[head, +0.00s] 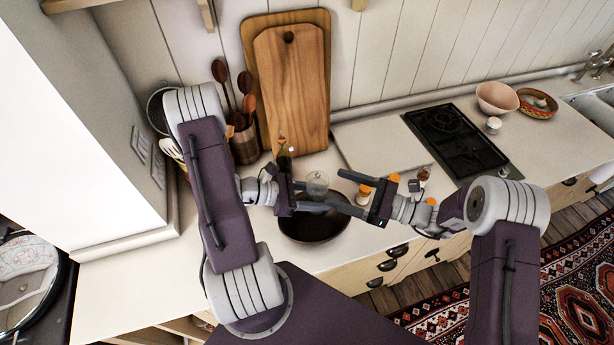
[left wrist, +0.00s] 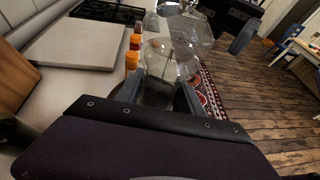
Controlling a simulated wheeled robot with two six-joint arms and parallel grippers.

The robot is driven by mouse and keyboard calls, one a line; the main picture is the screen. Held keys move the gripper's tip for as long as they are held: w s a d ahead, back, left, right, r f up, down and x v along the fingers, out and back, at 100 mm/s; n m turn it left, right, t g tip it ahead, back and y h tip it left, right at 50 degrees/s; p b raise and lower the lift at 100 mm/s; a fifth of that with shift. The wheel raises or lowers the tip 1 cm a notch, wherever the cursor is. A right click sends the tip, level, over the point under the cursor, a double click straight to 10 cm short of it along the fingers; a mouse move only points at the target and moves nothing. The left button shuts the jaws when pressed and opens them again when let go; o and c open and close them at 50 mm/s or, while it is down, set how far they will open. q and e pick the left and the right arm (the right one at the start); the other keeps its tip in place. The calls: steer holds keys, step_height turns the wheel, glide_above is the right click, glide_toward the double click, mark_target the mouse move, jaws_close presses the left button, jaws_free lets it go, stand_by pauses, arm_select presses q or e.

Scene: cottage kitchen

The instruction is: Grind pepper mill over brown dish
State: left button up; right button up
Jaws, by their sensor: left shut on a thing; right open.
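A clear glass pepper mill (head: 317,182) stands roughly upright above the brown dish (head: 306,236), which sits on the counter. My left gripper (head: 318,198) is shut on the mill from the left. In the left wrist view the clear mill (left wrist: 158,65) shows between its fingers, and its lower part is partly hidden by the gripper body. My right gripper (head: 350,192) is open, its fingers pointing left toward the mill from the right side. I cannot tell whether they touch it. Both grippers cover part of the dish from above.
Orange-capped jars (head: 363,194) stand close by my right gripper. A dark bottle (head: 284,160), a utensil crock (head: 244,146) and wooden boards (head: 290,90) stand behind. A pale flat board (head: 375,143) and a black hob (head: 455,140) lie to the right.

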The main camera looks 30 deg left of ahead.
mark_target(317, 181)
steer(key=s+a, duration=0.1)
steer(key=a, duration=0.8)
steer(key=shift+s+a, duration=0.25)
steer(key=shift+a, duration=0.1)
steer(key=c, duration=1.4)
